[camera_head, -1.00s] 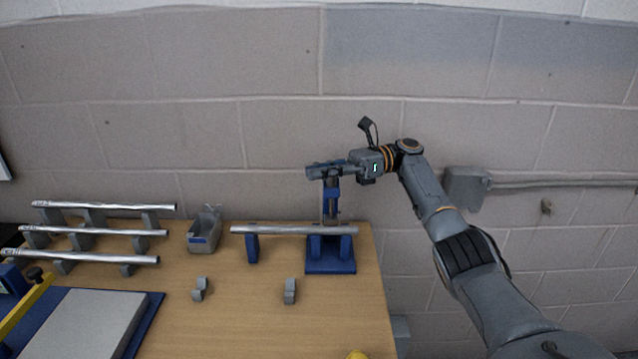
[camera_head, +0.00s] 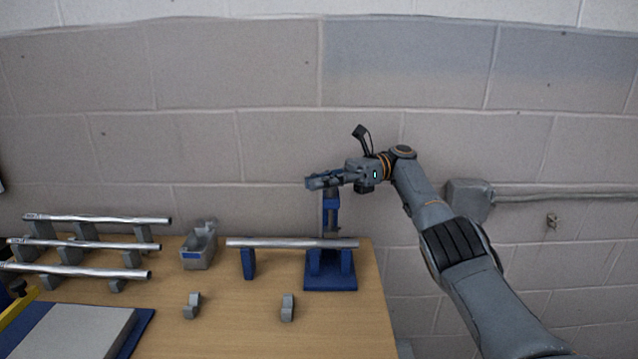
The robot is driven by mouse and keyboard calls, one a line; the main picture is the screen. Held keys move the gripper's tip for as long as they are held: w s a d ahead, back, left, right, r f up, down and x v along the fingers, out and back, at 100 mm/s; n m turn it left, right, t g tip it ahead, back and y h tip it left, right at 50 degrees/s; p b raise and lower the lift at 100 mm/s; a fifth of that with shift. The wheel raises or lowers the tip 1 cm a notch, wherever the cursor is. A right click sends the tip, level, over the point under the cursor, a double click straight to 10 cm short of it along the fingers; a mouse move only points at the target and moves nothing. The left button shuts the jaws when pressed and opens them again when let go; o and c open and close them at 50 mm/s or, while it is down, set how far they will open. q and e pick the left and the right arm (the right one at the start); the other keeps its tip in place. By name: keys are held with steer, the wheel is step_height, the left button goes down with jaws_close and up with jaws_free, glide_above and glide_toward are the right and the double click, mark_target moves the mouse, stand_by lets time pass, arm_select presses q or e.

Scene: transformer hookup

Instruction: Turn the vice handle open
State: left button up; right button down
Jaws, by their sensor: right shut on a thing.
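The blue vice (camera_head: 331,272) stands at the back right corner of the wooden table, with a tall upright frame. A metal pipe (camera_head: 285,243) lies level through it, its left part resting on a blue support (camera_head: 248,263). My right gripper (camera_head: 322,182) reaches in from the right at the top of the vice. It is shut on the vice handle, which its fingers mostly hide. My left gripper is out of view.
Three metal pipes (camera_head: 80,243) lie on grey stands at the left. A grey bin (camera_head: 199,246) stands between them and the vice. Small grey blocks (camera_head: 288,307) sit in front. The block wall is close behind.

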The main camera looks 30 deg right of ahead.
steer(key=shift+f, duration=0.25)
steer(key=c, duration=1.4)
jaws_free()
steer(key=shift+s+r, duration=0.1)
steer(key=shift+r, duration=0.1)
step_height(320, 180, up, 9)
steer(key=shift+a+f, duration=0.15)
steer(key=shift+f, duration=0.05)
steer(key=shift+r, duration=0.6)
